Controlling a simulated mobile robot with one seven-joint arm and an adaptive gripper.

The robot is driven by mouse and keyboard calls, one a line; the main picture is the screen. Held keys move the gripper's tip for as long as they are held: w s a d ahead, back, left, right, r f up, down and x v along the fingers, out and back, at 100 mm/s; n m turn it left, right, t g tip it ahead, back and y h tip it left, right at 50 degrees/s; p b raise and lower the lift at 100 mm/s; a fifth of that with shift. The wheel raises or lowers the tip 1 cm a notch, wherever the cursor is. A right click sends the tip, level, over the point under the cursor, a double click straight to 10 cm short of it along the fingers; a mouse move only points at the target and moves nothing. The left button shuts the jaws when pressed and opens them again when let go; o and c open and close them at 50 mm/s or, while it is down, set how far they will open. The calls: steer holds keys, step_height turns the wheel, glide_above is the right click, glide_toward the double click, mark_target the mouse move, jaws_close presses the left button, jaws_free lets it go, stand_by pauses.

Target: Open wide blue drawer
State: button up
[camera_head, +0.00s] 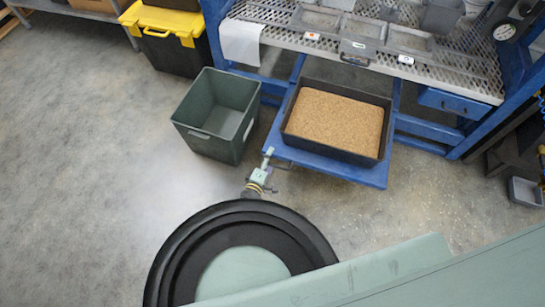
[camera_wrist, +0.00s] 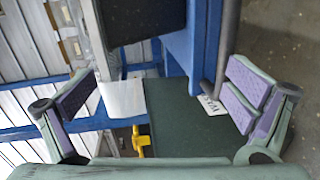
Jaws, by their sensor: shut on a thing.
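The wide blue drawer (camera_head: 340,171) stands pulled out from under the mesh workbench. It carries a black tray (camera_head: 387,130) of tan granules. Its front bears a grey handle (camera_head: 284,164) near the left end. The blue drawer (camera_wrist: 178,48) fills the space beyond. The exact contact on the handle is partly hidden.
A dark green bin (camera_head: 195,145) stands on the floor close left of the drawer. A black tote with a yellow lid (camera_head: 165,25) is behind it. A small blue drawer (camera_head: 455,103) is at the right under the bench (camera_head: 460,75). Open floor lies in front.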

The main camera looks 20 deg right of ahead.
steer(key=shift+s+a+r, duration=0.15)
steer(key=shift+s+r, duration=0.15)
steer(key=shift+s, duration=0.15)
steer(key=shift+s+a+r, duration=0.15)
steer(key=shift+s+r, duration=0.1)
steer(key=shift+s, duration=0.2)
steer(key=c, duration=0.6)
steer(key=shift+s+a+p, duration=0.1)
steer(key=shift+s+p, duration=0.15)
steer(key=shift+p, duration=0.1)
steer(key=c, duration=0.5)
steer(key=p+v, duration=0.1)
steer(key=v, duration=0.1)
steer(key=p+v, duration=0.1)
steer(key=v, duration=0.1)
steer(key=p+v, duration=0.1)
steer(key=v, duration=0.1)
steer(key=shift+s+f+p, duration=0.1)
steer(key=shift+s+p, duration=0.3)
steer(key=shift+s, duration=0.05)
steer(key=shift+s+f, duration=0.1)
